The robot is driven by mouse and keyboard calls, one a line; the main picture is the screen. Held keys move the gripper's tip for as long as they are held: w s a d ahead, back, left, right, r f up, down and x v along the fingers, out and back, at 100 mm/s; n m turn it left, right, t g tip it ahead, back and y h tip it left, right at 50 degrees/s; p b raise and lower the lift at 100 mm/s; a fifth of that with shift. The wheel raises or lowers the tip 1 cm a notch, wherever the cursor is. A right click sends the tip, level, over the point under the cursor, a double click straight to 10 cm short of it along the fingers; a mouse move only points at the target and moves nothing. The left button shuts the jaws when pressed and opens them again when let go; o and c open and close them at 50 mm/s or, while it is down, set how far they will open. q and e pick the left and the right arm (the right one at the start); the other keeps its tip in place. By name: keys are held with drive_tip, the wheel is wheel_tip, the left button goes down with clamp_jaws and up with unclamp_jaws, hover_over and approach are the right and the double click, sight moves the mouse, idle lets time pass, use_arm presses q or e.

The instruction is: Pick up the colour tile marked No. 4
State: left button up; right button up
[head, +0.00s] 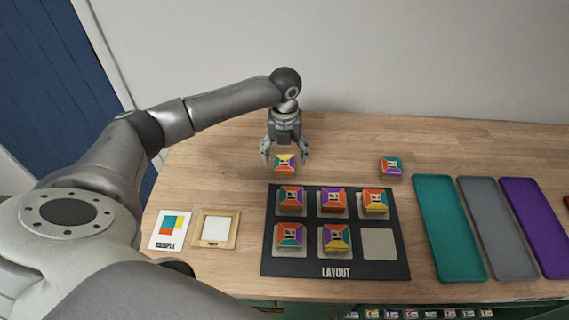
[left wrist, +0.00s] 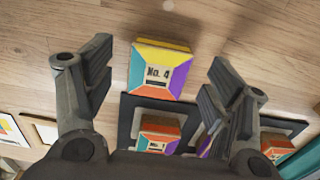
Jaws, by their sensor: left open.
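The colour tile marked No. 4 (left wrist: 154,72) has yellow, orange, purple and teal sides around a pale label. In the head view the No. 4 tile (head: 285,164) lies on the wooden table just behind the layout board. My left gripper (head: 285,157) is open and points down above it. In the left wrist view my left gripper's fingers (left wrist: 155,85) stand on either side of the tile, with a gap at each side and no contact visible. My right gripper is not in view.
The black layout board (head: 340,272) holds several tiles and one empty grey square (head: 379,243). Another tile (head: 391,167) lies behind it at right. Teal (head: 449,230), grey (head: 489,230) and purple (head: 537,230) trays stand right. A sample card (head: 171,229) and wooden frame (head: 235,230) lie left.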

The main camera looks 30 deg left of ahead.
use_arm(q)
drive_tip(key=shift+f, duration=1.4)
drive_tip(key=c, duration=1.1)
drive_tip(key=shift+r, duration=0.15)
